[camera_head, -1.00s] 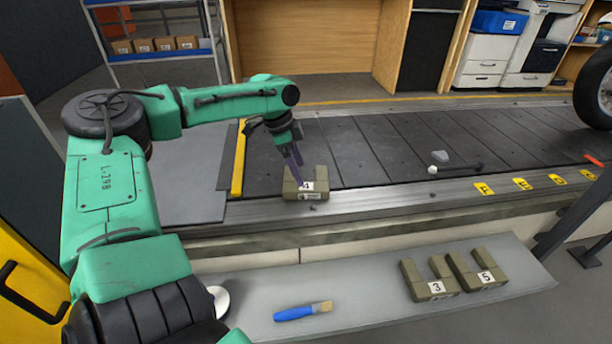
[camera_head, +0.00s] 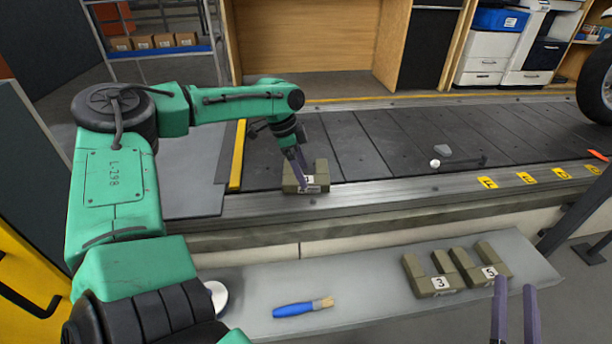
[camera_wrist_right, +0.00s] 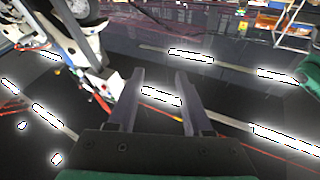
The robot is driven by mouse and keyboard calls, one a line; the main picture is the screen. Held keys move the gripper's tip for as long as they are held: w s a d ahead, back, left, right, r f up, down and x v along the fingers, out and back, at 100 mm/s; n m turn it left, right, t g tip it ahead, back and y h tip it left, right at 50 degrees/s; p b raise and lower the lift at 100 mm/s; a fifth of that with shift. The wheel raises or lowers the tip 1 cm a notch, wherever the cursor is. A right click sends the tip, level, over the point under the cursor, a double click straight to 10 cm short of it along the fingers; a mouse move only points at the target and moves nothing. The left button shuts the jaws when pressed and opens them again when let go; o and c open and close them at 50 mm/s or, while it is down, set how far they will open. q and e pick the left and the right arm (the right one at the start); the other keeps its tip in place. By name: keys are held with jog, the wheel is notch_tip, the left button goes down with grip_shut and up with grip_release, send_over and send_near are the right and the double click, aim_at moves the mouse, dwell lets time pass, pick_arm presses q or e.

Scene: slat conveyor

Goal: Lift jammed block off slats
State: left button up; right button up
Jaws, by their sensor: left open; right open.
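The olive U-shaped block with a numbered label (camera_head: 321,172) sits at the near edge of the dark slats (camera_head: 400,140), by the metal rail. My left gripper (camera_head: 303,185) is open and points down at this block, its purple fingers in front of and over its middle. They partly cover the label. Whether they touch the block I cannot tell. My right gripper (camera_head: 516,286) is open and empty at the lower right, in front of the shelf's right end. It also shows open in the right wrist view (camera_wrist_right: 160,78), with nothing between the fingers.
On the grey shelf (camera_head: 380,305) stand blocks labelled 3 (camera_head: 415,275) and 5 (camera_head: 466,268), a blue-handled brush (camera_head: 295,310) and a white round object (camera_head: 217,297). A yellow bar (camera_head: 238,155) stands left of the jammed block.

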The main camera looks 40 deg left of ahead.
pick_arm(q)
jog(key=shift+b+x, duration=0.7)
jog(key=shift+x, duration=0.55)
grip_shut()
pick_arm(e)
notch_tip(320, 180, up, 16)
jog(key=s+d+n+t+y, duration=0.1)
jog(key=d+t+y, duration=0.1)
jog(key=t, duration=0.2)
jog(key=shift+s+n+t, duration=0.15)
jog(key=shift+n+t, duration=0.15)
jog(key=shift+t, duration=0.1)
